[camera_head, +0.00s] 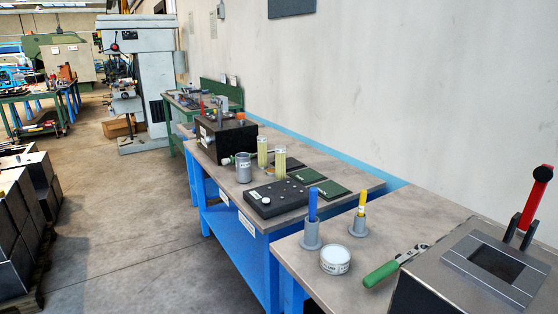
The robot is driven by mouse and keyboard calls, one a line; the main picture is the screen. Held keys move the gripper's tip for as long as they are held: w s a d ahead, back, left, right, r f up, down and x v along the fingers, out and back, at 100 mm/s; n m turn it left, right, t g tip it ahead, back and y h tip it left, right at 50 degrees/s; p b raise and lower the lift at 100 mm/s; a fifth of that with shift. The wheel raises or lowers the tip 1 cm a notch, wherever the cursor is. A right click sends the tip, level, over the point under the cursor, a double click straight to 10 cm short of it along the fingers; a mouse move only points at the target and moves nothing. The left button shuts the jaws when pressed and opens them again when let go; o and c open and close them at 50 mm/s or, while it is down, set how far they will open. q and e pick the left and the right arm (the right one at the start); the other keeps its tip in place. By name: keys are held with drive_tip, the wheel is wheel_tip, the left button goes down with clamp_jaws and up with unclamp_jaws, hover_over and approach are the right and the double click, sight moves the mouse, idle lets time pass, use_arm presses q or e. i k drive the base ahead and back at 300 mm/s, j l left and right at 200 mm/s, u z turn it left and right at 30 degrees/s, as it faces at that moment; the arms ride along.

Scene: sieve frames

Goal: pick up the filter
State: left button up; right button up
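I cannot tell for sure which object is the filter. On the blue-legged bench, two pale yellowish cylinders (262,152) stand upright near a grey cylindrical cup (243,168). Flat square pieces lie to their right: a green one (333,189) nearest, and darker ones (308,175) behind it. A black flat box with round knobs or holes (275,198) lies in front of them. A round white labelled tin (335,260) sits on the nearer bench; its label is too small to read. Neither of my grippers is in view.
The nearer bench (300,270) also holds blue-handled (312,206) and yellow-handled (361,204) tools in grey holders, green-handled pliers (396,266) and a dark box with a square opening (495,262). A wall is behind. Open floor (130,200) lies left.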

sight(280, 150)
drive_tip(key=i+j+z, duration=0.2)
drive_tip(key=i+j, duration=1.6)
